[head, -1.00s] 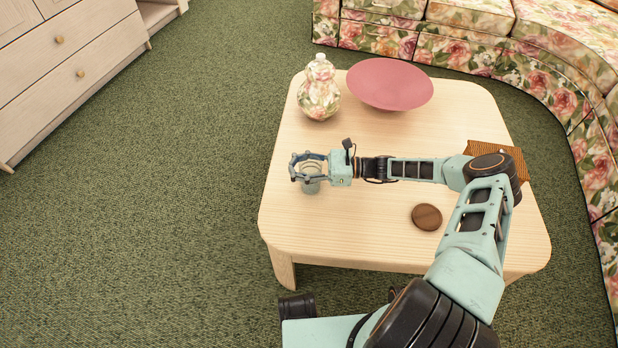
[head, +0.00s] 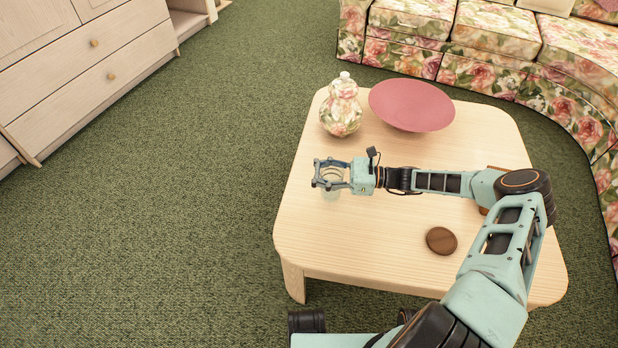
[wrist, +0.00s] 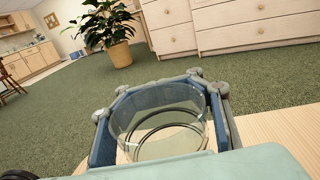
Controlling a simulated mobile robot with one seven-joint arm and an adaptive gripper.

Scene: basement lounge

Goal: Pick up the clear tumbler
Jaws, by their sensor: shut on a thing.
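The clear tumbler (head: 331,190) is between the fingers of my gripper (head: 328,174), over the left part of the light wooden table (head: 380,254). In the wrist view the tumbler (wrist: 160,124) is see-through and its round rim faces the camera. My gripper (wrist: 158,88) is shut around it, with a finger on each side. In the head view the fingers cover part of the tumbler. I cannot tell for sure whether its base is clear of the tabletop.
A floral lidded jar (head: 341,112) and a wide pink bowl (head: 411,104) stand at the table's back. A round brown disc (head: 441,240) lies near the front right. A brown item is mostly hidden behind my arm. A floral sofa (head: 480,66) borders the back and right.

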